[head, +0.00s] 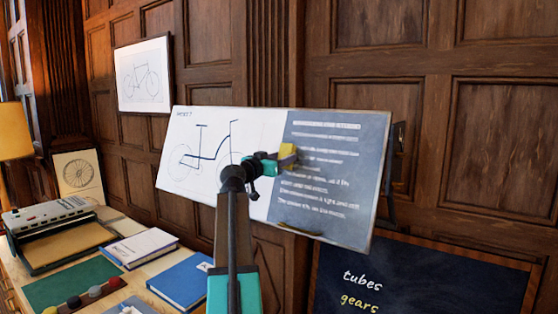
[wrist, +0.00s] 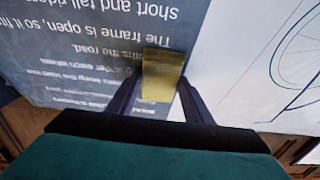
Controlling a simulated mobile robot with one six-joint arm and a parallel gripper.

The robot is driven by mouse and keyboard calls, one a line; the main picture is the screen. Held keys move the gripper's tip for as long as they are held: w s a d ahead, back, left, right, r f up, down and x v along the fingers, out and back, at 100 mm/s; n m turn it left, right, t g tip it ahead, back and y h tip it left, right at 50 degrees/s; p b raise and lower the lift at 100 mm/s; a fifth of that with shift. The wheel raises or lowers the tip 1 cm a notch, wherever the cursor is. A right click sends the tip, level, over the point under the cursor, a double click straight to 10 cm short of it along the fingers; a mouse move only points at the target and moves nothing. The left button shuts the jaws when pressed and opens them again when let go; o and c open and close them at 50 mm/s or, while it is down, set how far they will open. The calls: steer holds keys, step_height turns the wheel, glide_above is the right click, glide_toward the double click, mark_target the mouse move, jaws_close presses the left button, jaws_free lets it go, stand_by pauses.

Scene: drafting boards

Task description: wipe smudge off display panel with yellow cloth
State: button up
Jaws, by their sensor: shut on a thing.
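The display panel (head: 338,178) is a wide tilted board. Its left half is white with a bicycle drawing and its right half is dark grey with pale text. My gripper (head: 277,161) is shut on the yellow cloth (head: 287,152), in front of the panel near the line between the halves. In the wrist view the folded cloth (wrist: 163,73) sits between my two fingers, over the dark text side of the panel (wrist: 85,50), which appears upside down. I cannot tell whether the cloth touches the panel. I cannot make out a distinct smudge; cloth and gripper hide part of the surface.
A desk at lower left holds a machine with a roller (head: 50,215), a white book (head: 140,247), a blue book (head: 185,280) and a green mat (head: 70,285). A chalkboard (head: 430,280) is below right. A framed bicycle picture (head: 144,77) hangs on the panelled wall.

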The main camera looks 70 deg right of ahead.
mark_target(301, 157)
steer(key=shift+s+a+b, duration=0.15)
steer(key=shift+s+a, duration=0.05)
steer(key=shift+s, duration=0.35)
steer(key=shift+s+a+b, duration=0.15)
steer(key=shift+s, duration=0.35)
steer(key=shift+s, duration=0.1)
steer(key=shift+s+a+b, duration=0.15)
steer(key=shift+s+b, duration=0.15)
steer(key=shift+s, duration=0.5)
steer(key=shift+s+a+b, duration=0.15)
steer(key=shift+s+b, duration=0.15)
steer(key=shift+s, duration=0.45)
steer(key=shift+s, duration=0.15)
steer(key=shift+s+a+b, duration=0.2)
steer(key=shift+s+a, duration=0.05)
steer(key=shift+s, duration=0.5)
steer(key=shift+s+a+b, duration=0.2)
steer(key=shift+s+a, duration=0.05)
steer(key=shift+s, duration=0.5)
steer(key=shift+s+a, duration=0.2)
steer(key=shift+s, duration=0.65)
steer(key=shift+s+a, duration=0.2)
steer(key=shift+s, duration=0.6)
